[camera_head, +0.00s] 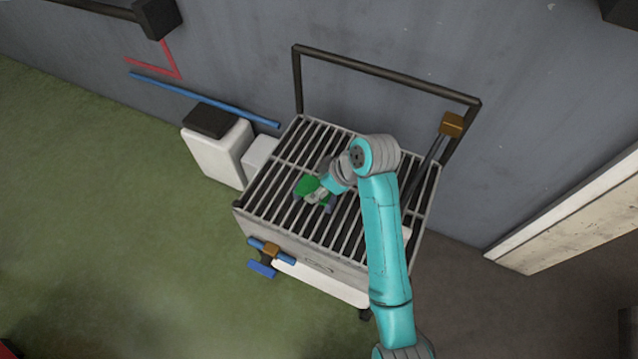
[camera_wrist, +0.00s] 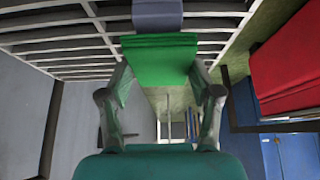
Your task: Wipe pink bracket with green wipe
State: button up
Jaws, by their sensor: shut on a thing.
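My gripper (camera_head: 317,195) is over the slatted rack top (camera_head: 285,205), left of its middle. It is shut on the green wipe (camera_head: 307,185). In the wrist view the wipe (camera_wrist: 160,62) is folded and spans between the two fingers of my gripper (camera_wrist: 160,78). A dull grey-purple piece (camera_wrist: 157,14) lies just beyond the wipe's edge, close to or touching it. Small purple-grey bits also show beside the gripper in the head view. No clearly pink bracket shows; I cannot tell whether the grey-purple piece is it.
The rack has a dark raised frame (camera_head: 385,73) at the back with an orange-brown block (camera_head: 451,124). A white box with a dark lid (camera_head: 207,120) stands to its left, beside a blue bar (camera_head: 205,98). Green floor (camera_head: 110,220) is free at left.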

jog(key=shift+f, duration=0.35)
dwell(0.3)
